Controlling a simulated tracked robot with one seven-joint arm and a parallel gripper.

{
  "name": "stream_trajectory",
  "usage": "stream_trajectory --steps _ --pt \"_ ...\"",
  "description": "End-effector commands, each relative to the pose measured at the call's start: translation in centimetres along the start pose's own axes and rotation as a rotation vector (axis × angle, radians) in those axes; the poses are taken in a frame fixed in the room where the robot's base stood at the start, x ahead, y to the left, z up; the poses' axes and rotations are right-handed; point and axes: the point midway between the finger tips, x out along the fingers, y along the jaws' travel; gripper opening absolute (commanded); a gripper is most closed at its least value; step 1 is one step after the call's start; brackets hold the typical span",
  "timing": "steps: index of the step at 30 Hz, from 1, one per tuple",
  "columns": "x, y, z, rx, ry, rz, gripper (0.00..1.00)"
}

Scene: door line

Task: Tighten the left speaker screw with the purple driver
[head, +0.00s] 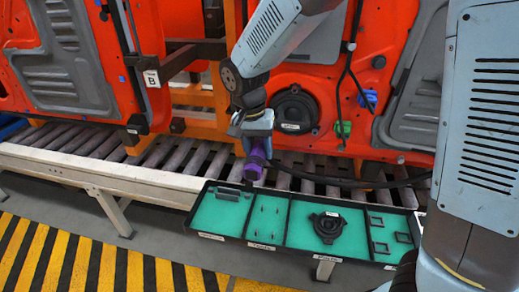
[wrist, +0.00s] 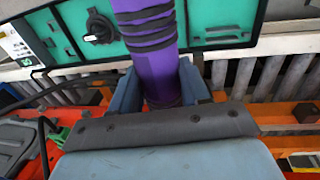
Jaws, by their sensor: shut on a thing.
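The purple driver (head: 256,161) is held in my gripper (head: 253,132), in front of the conveyor rollers and above the parts tray. In the wrist view the purple driver (wrist: 158,62), with black bands on its handle, stands between the two blue-grey fingers. My gripper (wrist: 160,95) is shut on it. A round black speaker (head: 294,109) is mounted in the orange-red door (head: 390,50), just right of my gripper and apart from it. The left speaker screw cannot be made out; my arm is close to that side of the speaker. The driver's tip is hidden in the wrist view.
A black-rimmed tray with teal compartments (head: 293,232) stands in front of the rollers. It holds small upright pins, a loose speaker (head: 328,226) and square frames (head: 381,222). Green (head: 343,129) and blue (head: 368,98) connectors and cables hang at the door. Another door (head: 70,60) stands left.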

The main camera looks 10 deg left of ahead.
Motion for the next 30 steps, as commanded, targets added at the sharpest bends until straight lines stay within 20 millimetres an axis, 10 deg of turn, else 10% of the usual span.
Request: stream_trajectory --steps 30 --pt "-0.05 -0.01 -0.85 0.001 0.002 -0.001 0.00"
